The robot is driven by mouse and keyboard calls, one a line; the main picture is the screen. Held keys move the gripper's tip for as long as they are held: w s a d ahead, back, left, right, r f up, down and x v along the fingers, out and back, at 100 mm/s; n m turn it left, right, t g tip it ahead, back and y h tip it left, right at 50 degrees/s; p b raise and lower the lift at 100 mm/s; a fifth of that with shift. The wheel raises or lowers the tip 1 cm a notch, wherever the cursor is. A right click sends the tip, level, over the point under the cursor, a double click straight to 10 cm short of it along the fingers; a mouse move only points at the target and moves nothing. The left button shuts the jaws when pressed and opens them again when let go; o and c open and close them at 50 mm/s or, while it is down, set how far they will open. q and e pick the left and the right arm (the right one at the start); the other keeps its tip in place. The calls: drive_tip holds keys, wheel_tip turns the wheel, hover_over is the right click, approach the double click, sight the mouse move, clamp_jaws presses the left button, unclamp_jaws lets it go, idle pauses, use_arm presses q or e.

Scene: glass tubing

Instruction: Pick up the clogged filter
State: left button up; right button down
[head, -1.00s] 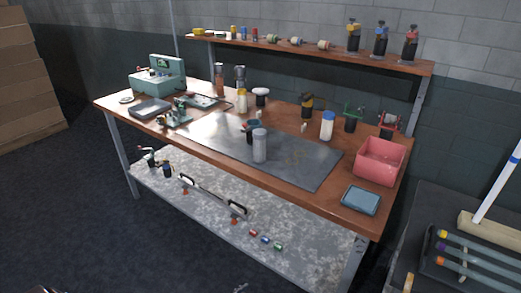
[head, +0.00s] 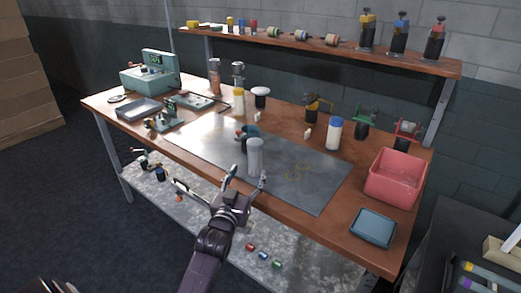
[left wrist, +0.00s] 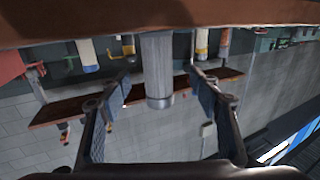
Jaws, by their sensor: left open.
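A grey cylinder (head: 255,157), which looks like the filter, stands upright on the metal sheet on the workbench. A dark teal clamp-like piece (head: 247,132) is close behind it. My left gripper (head: 248,178) is open and empty at the bench's front edge, just in front of the cylinder and low against it. In the left wrist view, upside down, the cylinder (left wrist: 158,68) shows between the two spread fingers, with gaps on both sides. Whether the fingertips reach around it is unclear. My right gripper is not in view.
The metal sheet (head: 310,185) is mostly bare right of the cylinder. A white bottle with a blue cap (head: 333,134), a pink bin (head: 394,178) and a blue tray (head: 373,228) stand to the right. A shelf (head: 320,52) runs along the back.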

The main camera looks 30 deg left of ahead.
sight(253, 164)
use_arm(q)
drive_tip(key=shift+w+a+r, duration=0.25)
drive_tip(key=shift+w, duration=0.4)
drive_tip(key=shift+w+a+r, duration=0.2)
drive_tip(key=shift+w+r, duration=0.05)
drive_tip(key=shift+w, duration=0.4)
drive_tip(key=shift+d+f+p+x, duration=0.1)
drive_tip(key=shift+f+p+x, duration=0.05)
drive_tip(key=shift+x, duration=0.75)
drive_tip(key=shift+d+f+p+x, duration=0.1)
drive_tip(key=shift+f+p+x, duration=0.05)
drive_tip(key=shift+x, duration=0.7)
drive_tip(key=shift+d+f+p+x, duration=0.1)
drive_tip(key=shift+f+p+x, duration=0.05)
drive_tip(key=shift+x, duration=0.75)
drive_tip(key=shift+w, duration=0.1)
drive_tip(key=c, duration=1.3)
drive_tip(key=shift+c, duration=0.7)
drive_tip(key=shift+r, duration=0.2)
